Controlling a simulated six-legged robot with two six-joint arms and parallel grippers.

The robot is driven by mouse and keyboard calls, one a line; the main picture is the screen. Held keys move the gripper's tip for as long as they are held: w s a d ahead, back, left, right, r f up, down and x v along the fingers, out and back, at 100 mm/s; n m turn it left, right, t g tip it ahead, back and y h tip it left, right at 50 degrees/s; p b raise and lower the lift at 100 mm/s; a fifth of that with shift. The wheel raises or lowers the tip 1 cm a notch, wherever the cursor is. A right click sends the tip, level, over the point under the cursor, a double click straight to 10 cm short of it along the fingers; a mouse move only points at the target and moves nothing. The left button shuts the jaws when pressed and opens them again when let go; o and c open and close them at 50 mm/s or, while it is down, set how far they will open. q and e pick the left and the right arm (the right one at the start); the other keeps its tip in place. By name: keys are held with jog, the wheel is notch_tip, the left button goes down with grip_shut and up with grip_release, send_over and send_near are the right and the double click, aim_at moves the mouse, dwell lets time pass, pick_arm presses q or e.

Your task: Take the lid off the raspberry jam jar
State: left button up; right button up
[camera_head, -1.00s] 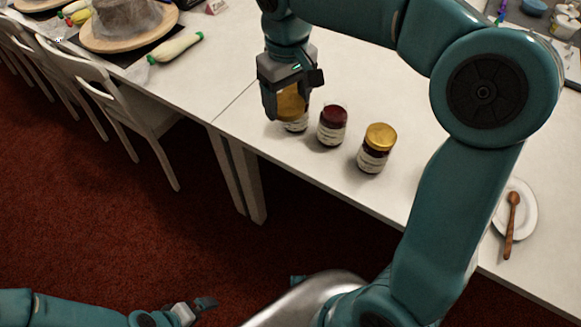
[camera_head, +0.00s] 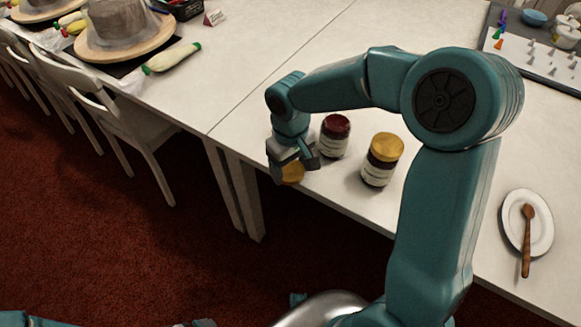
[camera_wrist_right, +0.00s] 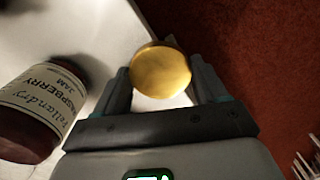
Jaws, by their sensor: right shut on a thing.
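My right gripper (camera_head: 291,172) is shut on a gold lid (camera_wrist_right: 161,71), low by the table's front edge. In the wrist view the lid is a round disc between the fingers; no jar body shows under it. The raspberry jam jar (camera_wrist_right: 45,96), with its name on a white label, is beside the gripper at the left. In the head view a jar with a dark red top (camera_head: 335,138) stands close to the right of the gripper; no gold lid is on it. Only a sliver of my left gripper (camera_head: 204,323) shows at the bottom edge.
Another jar, with a gold lid on (camera_head: 382,160), stands to the right. A white plate with a wooden spoon (camera_head: 526,240) is farther right. The table (camera_head: 250,110) is clear behind the jars. White chairs (camera_head: 120,120) line its front at the left.

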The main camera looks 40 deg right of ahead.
jog(key=shift+f, duration=0.3)
jog(key=shift+r, duration=0.1)
jog(key=shift+f, duration=0.25)
jog(key=o, duration=1.2)
jog(key=shift+c, duration=0.2)
jog(key=shift+r, duration=0.1)
